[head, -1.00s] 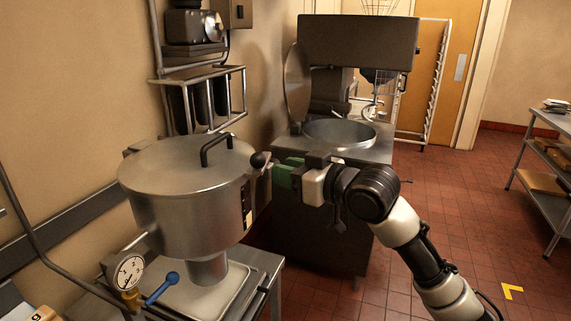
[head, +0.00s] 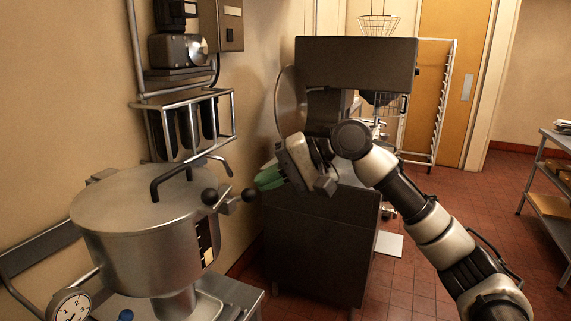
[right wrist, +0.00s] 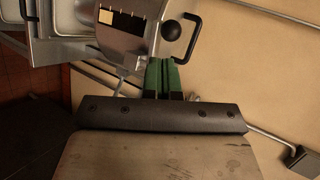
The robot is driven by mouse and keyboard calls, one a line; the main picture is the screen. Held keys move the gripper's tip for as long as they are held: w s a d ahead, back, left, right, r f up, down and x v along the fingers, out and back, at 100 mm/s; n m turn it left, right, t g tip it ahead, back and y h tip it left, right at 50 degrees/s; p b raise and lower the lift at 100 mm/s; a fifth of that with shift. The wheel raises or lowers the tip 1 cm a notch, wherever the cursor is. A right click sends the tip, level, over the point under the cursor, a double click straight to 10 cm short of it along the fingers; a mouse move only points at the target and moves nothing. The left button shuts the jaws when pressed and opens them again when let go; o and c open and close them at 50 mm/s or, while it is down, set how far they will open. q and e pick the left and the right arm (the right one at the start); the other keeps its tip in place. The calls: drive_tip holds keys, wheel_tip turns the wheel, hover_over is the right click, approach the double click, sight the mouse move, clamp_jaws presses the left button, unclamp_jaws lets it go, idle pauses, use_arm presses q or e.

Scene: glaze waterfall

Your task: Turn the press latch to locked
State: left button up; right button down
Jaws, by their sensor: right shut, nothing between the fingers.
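The press is a round steel pot with a lid (head: 140,205) at the left of the head view. At its right side are a black ball knob (head: 210,197), a short metal piece and a second dark knob (head: 250,194); I cannot tell the latch setting. My right gripper (head: 262,181), with green fingers, is shut and empty beside the second knob; contact is unclear. In the right wrist view the shut fingers (right wrist: 162,76) point at the press side, with a black knob (right wrist: 171,31) just beyond the tips. My left gripper is not in view.
A dial gauge (head: 70,308) sits at the lower left of the press. A wall rack (head: 190,98) is behind it. A large dark machine (head: 325,235) stands behind my right arm. Open red tiled floor (head: 425,270) lies to the right.

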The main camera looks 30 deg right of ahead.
sight(230, 191)
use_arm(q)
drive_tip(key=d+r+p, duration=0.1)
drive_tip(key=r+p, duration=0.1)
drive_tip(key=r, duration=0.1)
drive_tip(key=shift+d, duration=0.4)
use_arm(e)
drive_tip(key=x, duration=0.5)
drive_tip(key=r+x, duration=0.1)
drive_tip(key=x, duration=0.1)
drive_tip(key=shift+w+a+f, duration=0.15)
drive_tip(key=shift+a, duration=0.25)
use_arm(q)
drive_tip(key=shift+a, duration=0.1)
drive_tip(key=shift+p, duration=0.3)
